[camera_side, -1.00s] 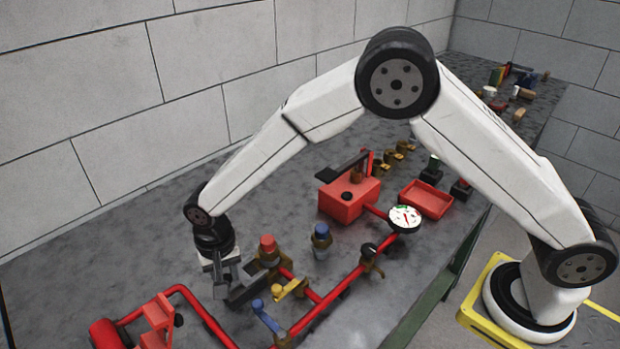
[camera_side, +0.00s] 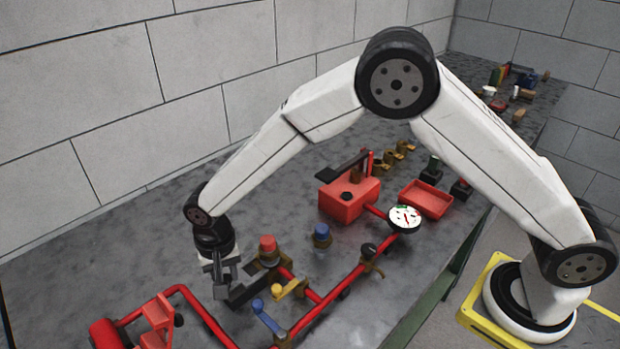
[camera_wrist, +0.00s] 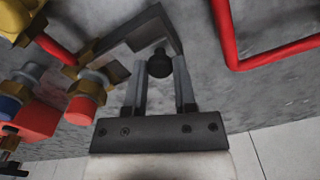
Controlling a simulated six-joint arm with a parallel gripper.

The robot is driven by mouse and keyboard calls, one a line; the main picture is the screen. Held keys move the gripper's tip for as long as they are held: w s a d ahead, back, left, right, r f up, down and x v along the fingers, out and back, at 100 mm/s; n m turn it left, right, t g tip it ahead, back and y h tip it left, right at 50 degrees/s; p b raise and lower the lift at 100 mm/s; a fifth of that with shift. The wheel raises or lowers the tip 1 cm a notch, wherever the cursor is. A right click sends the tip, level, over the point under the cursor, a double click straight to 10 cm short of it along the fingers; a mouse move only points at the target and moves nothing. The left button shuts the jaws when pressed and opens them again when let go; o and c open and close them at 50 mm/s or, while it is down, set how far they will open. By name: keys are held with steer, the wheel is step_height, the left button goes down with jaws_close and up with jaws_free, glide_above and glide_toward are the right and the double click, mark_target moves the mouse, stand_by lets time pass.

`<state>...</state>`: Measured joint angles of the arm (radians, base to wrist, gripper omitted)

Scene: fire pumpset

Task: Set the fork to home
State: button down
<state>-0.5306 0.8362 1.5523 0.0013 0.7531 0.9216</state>
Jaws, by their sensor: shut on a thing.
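The fork appears to be the dark grey angled bracket (camera_wrist: 150,27) with a black knob (camera_wrist: 158,63), beside a brass fitting with a red cap (camera_wrist: 82,108). In the side view the fork (camera_side: 247,290) lies low, left of and below the red-capped fitting (camera_side: 268,250). My gripper (camera_wrist: 158,72) points down at the fork's free end, its two fingers on either side of the black knob and shut on it. In the side view my gripper (camera_side: 221,290) is at the fork's left end, and the knob is hidden there.
A blue-capped fitting (camera_side: 320,236), red box (camera_side: 348,200) and gauge (camera_side: 405,218) stand farther right. Bare bench lies towards the wall.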

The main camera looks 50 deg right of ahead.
mark_target(247, 275)
stand_by(0.4)
steer(key=shift+d, duration=2.35)
steer(key=shift+c, duration=2)
jaws_free()
steer(key=shift+d, duration=0.1)
steer(key=shift+r, duration=0.15)
steer(key=shift+r, duration=0.3)
step_height(247, 275, up, 7)
